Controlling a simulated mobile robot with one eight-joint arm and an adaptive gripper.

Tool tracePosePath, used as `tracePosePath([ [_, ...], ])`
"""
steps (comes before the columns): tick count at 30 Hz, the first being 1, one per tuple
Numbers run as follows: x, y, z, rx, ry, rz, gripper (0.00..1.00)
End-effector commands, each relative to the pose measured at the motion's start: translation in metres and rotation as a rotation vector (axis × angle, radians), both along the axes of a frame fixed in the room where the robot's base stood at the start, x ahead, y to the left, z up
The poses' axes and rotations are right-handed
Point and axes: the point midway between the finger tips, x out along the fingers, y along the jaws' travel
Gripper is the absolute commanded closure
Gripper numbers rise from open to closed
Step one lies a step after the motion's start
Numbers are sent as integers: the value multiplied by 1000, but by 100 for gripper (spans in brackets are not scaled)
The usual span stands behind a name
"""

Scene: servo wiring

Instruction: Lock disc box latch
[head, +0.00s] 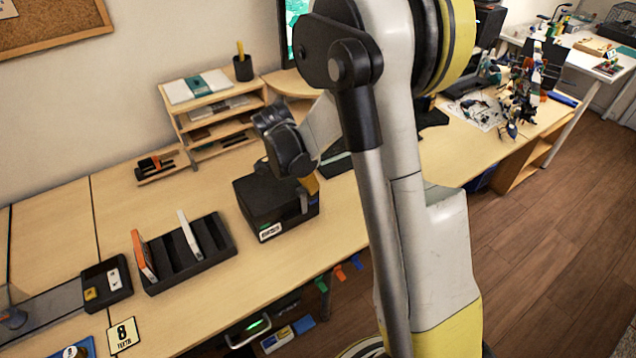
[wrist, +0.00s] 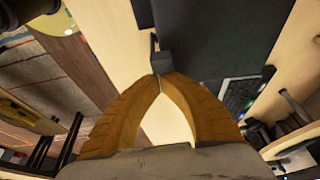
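The disc box (head: 258,205) is a black box on the desk, lid down, with a white label on its front. A small grey latch (head: 303,204) shows at its right front side, partly behind my gripper (head: 311,186). In the wrist view, the dark box (wrist: 225,35) fills the upper middle, and the latch (wrist: 162,61) stands out from its left edge. My gripper's orange fingers (wrist: 160,77) come together at their tips, right at the latch's near end. They look shut with nothing clearly between them; whether they touch the latch cannot be told.
A black slotted rack (head: 185,262) with an orange and a white case stands left of the box. A wooden shelf (head: 215,120) stands behind. Coloured clips (head: 340,272) hang at the desk's front edge.

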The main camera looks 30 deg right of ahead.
Motion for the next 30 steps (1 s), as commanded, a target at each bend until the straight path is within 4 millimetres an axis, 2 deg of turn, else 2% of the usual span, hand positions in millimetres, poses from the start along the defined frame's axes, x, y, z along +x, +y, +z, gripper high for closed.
tracePosePath([
  [11, 0, -1, 0, 1, 1, -1, 100],
  [14, 1, -10, -1, 1, 0, -2, 100],
  [18, 4, -32, -1, 1, 0, 1, 100],
  [19, 4, -34, 3, 1, -1, 4, 100],
  [21, 4, -24, 26, 1, 1, 9, 100],
  [24, 3, -16, 48, 1, 1, 8, 100],
  [30, 3, -4, 81, 1, 0, 7, 100],
])
